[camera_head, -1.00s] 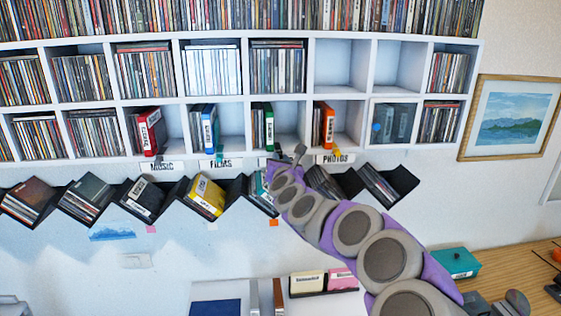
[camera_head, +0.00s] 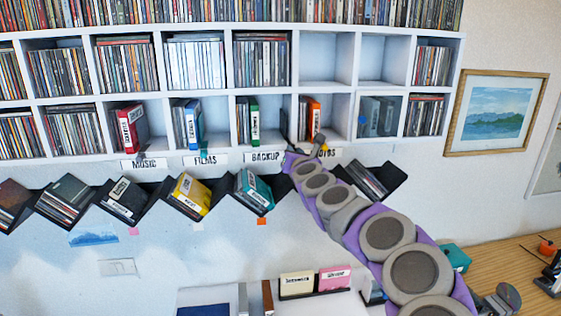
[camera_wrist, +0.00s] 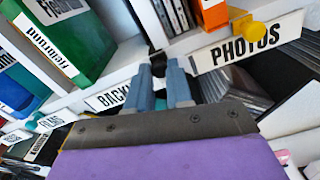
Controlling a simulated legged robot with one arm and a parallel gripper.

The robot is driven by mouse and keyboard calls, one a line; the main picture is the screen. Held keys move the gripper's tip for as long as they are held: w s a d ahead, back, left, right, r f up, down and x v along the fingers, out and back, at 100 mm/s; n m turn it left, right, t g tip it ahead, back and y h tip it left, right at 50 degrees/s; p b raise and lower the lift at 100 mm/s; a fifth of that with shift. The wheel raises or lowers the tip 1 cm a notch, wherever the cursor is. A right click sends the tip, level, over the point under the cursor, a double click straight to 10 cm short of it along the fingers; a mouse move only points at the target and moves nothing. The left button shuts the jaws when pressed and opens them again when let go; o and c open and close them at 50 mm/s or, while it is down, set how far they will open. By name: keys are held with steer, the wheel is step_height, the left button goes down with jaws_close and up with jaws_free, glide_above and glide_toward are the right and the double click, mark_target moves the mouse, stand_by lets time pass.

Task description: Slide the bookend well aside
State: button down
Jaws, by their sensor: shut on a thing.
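The bookend is a thin dark upright (camera_head: 284,124) at the right side of the BACKUP compartment, close to the divider. In the wrist view its dark lower end (camera_wrist: 157,62) shows between my fingertips at the compartment's front edge. My gripper (camera_wrist: 163,78) is shut on that end with its blue-grey fingers. In the head view my gripper (camera_head: 291,151) is partly hidden by my arm, below the compartment. A green binder (camera_head: 254,122) stands with discs in the left part of the compartment, apart from the bookend. Most of the bookend is hidden in the wrist view.
The BACKUP label (camera_head: 266,156) hangs below the compartment. Slanted racks with discs (camera_head: 368,181) run below. The compartment's middle is clear.

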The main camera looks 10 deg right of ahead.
steer(key=shift+d, duration=0.1)
steer(key=c, duration=1.4)
jaws_free()
steer(key=o, duration=0.4)
steer(key=shift+a, duration=0.25)
steer(key=shift+s+d, duration=0.1)
steer(key=shift+s, duration=0.05)
steer(key=shift+s+f+b, duration=0.1)
steer(key=shift+s+b, duration=0.75)
steer(key=shift+s, duration=7.65)
